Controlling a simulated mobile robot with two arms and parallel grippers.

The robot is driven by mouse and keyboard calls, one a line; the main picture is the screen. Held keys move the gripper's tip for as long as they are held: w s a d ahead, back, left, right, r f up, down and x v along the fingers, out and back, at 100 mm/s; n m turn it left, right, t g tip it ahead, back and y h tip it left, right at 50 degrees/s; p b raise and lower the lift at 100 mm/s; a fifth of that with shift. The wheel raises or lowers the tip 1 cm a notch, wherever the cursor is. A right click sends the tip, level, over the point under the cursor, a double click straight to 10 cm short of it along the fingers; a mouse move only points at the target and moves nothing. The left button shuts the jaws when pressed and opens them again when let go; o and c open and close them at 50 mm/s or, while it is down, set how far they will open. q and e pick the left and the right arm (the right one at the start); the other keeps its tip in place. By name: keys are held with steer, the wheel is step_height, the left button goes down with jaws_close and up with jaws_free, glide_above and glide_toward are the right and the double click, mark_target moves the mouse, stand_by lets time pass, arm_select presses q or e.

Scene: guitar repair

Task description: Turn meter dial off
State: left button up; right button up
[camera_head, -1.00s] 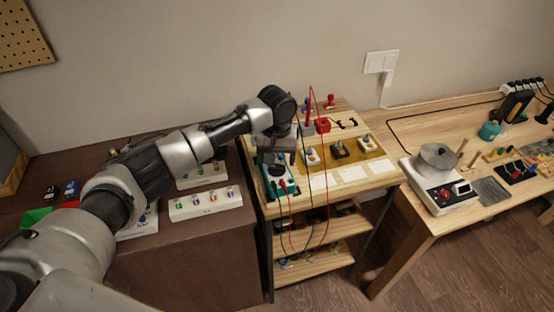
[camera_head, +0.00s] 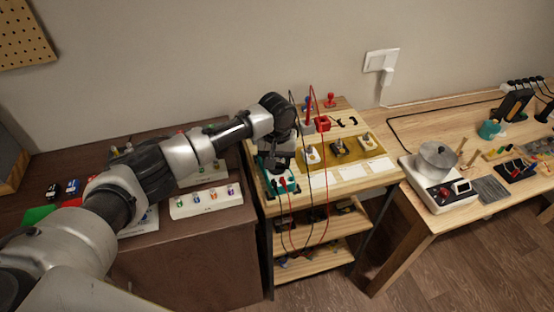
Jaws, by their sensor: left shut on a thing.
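The meter (camera_head: 283,187) is a teal-edged device lying at the left end of the small wooden shelf table. Red and black leads come from its lower end. My left gripper (camera_head: 280,166) is right over the meter and covers its upper and middle part, where the dial is hidden. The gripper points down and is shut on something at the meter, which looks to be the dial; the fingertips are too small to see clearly. My right gripper is not in view.
Several potentiometer-like parts (camera_head: 340,148) stand on a yellow mat right of the meter. Red and black leads hang over the table's front edge. A brown cabinet (camera_head: 205,252) with white trays is at left; a wooden bench (camera_head: 412,218) with a white soldering pot is at right.

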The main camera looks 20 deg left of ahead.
arm_select(q)
steer(key=shift+r+m+p, duration=0.15)
steer(key=shift+m+p, duration=0.95)
steer(key=shift+p, duration=0.05)
steer(key=m+p, duration=0.2)
steer(key=m, duration=0.1)
steer(key=shift+d+m, duration=0.1)
steer(key=shift+m, duration=0.2)
steer(key=m+p, duration=0.1)
steer(key=m, duration=0.2)
steer(key=shift+m, duration=0.3)
steer(key=shift+m+p, duration=0.65)
steer(key=shift+m, duration=1.35)
steer(key=shift+d+m, duration=0.1)
steer(key=shift+m, duration=0.2)
